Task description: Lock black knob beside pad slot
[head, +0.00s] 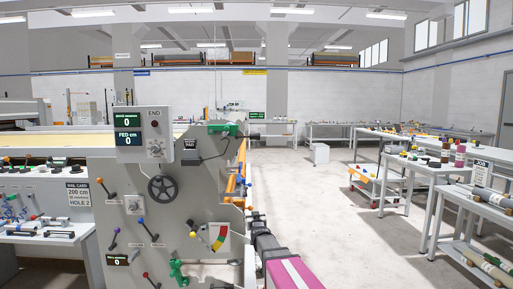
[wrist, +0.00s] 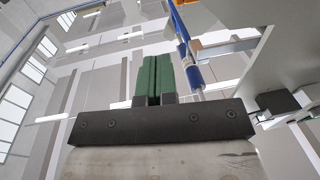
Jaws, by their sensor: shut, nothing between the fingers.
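The pad slot is a dark slot (head: 190,161) under a small PAD label (head: 190,143) on the grey machine end panel in the head view. A small dark lever shape runs up to the right of it; I cannot tell for sure which part is the black knob or whether it is locked. My gripper (wrist: 152,80) shows in the wrist view with its two green fingers together, shut and empty. A black block (wrist: 278,103) stands out near a grey panel edge to the right of the fingers, apart from them.
The panel also carries a black handwheel (head: 162,188), a control box (head: 142,134) with displays, and several coloured levers. A blue roller (wrist: 190,60) passes close right of my fingers. Open floor (head: 335,215) lies right of the machine, before white tables (head: 418,166).

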